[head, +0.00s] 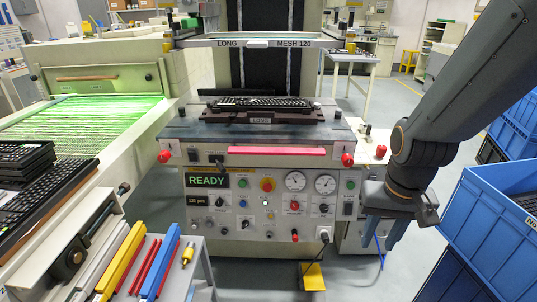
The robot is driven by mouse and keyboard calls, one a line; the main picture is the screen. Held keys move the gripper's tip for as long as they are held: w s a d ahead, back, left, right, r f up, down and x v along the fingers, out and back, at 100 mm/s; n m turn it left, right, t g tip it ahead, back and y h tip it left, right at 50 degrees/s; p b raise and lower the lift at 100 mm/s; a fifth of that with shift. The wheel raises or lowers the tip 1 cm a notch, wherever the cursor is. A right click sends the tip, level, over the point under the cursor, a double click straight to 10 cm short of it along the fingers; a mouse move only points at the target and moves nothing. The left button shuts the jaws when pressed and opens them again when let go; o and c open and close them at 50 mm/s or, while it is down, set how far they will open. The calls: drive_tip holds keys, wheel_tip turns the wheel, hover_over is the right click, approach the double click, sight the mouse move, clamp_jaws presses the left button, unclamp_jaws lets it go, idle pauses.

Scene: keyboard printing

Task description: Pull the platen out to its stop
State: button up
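The platen (185,129) is the dark flat plate at the middle of the printing machine. A dark fixture labelled LONG (262,121) sits on it with a black keyboard (258,103) on top. A long pinkish-red bar (275,151) runs along the machine's front below the plate, with a red knob (164,156) at the left and another red knob (347,160) at the right. My gripper (381,243) hangs pointing down, right of the control panel and below the bar's height. Its two blue-grey fingers are apart with nothing visible between them, and it is clear of the platen and bar.
A screen frame marked LONG MESH 120 (262,43) stands above the platen. The control panel (265,205) shows READY. Blue crates (495,210) stand close on the right. A green-lit conveyor (90,125) and a tool cart (165,265) are on the left. Floor in front is partly free.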

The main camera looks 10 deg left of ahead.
drive_tip(key=w+a+f+m+t+b, duration=0.1)
drive_tip(key=w+a+f+t, duration=0.1)
drive_tip(key=w, duration=0.6)
drive_tip(key=w+a+f+m+t+b, duration=0.1)
drive_tip(key=w+a+f+m+t, duration=0.15)
drive_tip(key=w, duration=0.55)
drive_tip(key=m+t+y+b, duration=0.5)
drive_tip(key=m+t+y, duration=0.3)
drive_tip(key=t, duration=0.4)
approach(278, 154)
drive_tip(key=shift+n+y, duration=0.45)
drive_tip(key=shift+y, duration=0.05)
drive_tip(key=w, duration=0.2)
drive_tip(key=w+a, duration=0.1)
drive_tip(key=w, duration=0.1)
drive_tip(key=shift+w+a+f, duration=0.15)
drive_tip(key=shift+w+a+r, duration=0.25)
drive_tip(key=shift+w+a, duration=0.05)
drive_tip(key=p+x, duration=0.1)
drive_tip(key=x, duration=0.6)
drive_tip(key=shift+r, duration=0.1)
